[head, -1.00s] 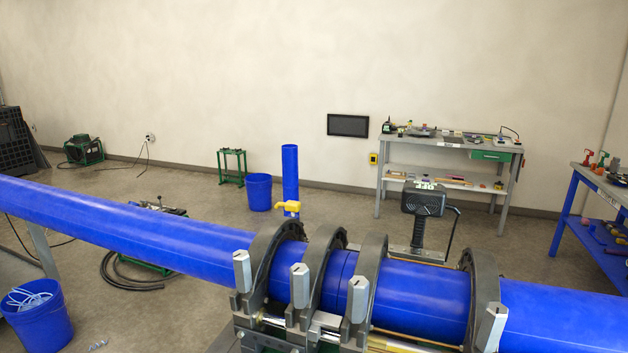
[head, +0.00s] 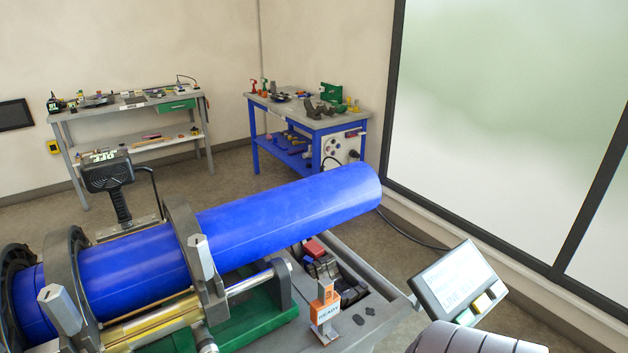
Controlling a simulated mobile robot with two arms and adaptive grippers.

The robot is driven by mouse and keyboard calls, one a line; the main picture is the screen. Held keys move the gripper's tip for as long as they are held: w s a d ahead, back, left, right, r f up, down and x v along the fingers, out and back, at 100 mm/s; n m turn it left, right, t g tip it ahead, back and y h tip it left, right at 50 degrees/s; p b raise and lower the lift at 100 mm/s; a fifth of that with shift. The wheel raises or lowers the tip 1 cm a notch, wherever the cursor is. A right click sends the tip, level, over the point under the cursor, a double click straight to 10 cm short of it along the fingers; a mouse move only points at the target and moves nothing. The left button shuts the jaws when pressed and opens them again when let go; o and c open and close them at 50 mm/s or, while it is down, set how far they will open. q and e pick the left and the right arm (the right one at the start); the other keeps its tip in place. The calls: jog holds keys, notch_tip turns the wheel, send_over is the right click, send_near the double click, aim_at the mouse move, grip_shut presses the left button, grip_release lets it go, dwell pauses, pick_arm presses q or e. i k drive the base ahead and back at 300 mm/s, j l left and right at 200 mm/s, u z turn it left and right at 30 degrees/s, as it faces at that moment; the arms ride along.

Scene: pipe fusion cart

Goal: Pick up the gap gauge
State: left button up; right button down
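I cannot pick out the gap gauge with certainty; small tools on the benches are too small to name. An orange and silver piece marked READY (head: 324,310) stands upright on the cart's grey deck, right of the clamps. A blue pipe (head: 290,212) lies in the dark clamp rings (head: 185,245) of the fusion cart. Neither of my grippers shows in the head view. A grey rounded part at the bottom right edge may be my own arm.
A tilted display panel (head: 462,284) stands at the cart's right end. A black heater tool (head: 106,173) stands behind the pipe. A grey bench (head: 130,108) and a blue bench (head: 318,124) with small tools stand along the walls. The floor between is clear.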

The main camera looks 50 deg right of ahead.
aim_at(322, 309)
jog(key=z, duration=1.6)
jog(key=k+l+u, duration=0.15)
jog(key=u, duration=2.85)
jog(key=z, duration=2.1)
jog(key=i+z, duration=0.15)
jog(key=z, duration=0.8)
